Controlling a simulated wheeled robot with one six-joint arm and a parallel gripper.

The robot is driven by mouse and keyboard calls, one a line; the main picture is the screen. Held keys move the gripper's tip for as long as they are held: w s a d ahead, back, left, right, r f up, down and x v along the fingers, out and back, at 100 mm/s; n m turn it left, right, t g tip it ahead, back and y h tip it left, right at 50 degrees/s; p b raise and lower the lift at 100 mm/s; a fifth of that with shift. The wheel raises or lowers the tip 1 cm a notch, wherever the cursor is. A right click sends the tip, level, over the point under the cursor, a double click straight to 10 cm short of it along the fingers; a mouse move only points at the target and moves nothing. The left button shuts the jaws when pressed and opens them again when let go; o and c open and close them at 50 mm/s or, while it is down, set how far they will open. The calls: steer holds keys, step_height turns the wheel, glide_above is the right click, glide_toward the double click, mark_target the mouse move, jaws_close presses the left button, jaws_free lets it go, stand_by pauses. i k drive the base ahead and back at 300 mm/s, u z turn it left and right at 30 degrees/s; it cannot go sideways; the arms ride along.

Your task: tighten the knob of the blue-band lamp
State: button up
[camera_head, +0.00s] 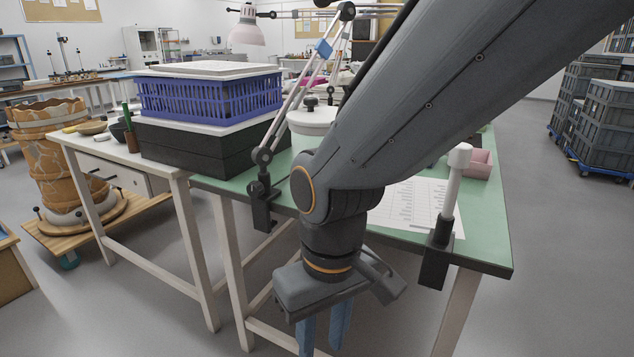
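The lamp has a pink shade (248,32) at the upper left and a thin jointed arm with a blue band (323,48) near its top. Its dark elbow joint (347,11) is at the top edge of the view, and a lower dark joint (263,157) sits above a black clamp (263,207) on the green table's front edge. Which dark part is the knob to tighten is too small to tell. My gripper (322,340) points down in front of the table, below and right of the clamp. Its two blue fingers are apart with nothing seen between them; their tips are near or past the bottom edge.
The green table (490,225) holds a white lidded jar (312,122), printed sheets (410,207) and a pink box (478,163). A second clamp with a white post (453,190) stands at its front right. A blue crate (210,95) sits on black boxes at left.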

mark_target(255, 189)
steer(key=z, duration=2.55)
steer(key=k, duration=0.75)
steer(key=u, duration=1.65)
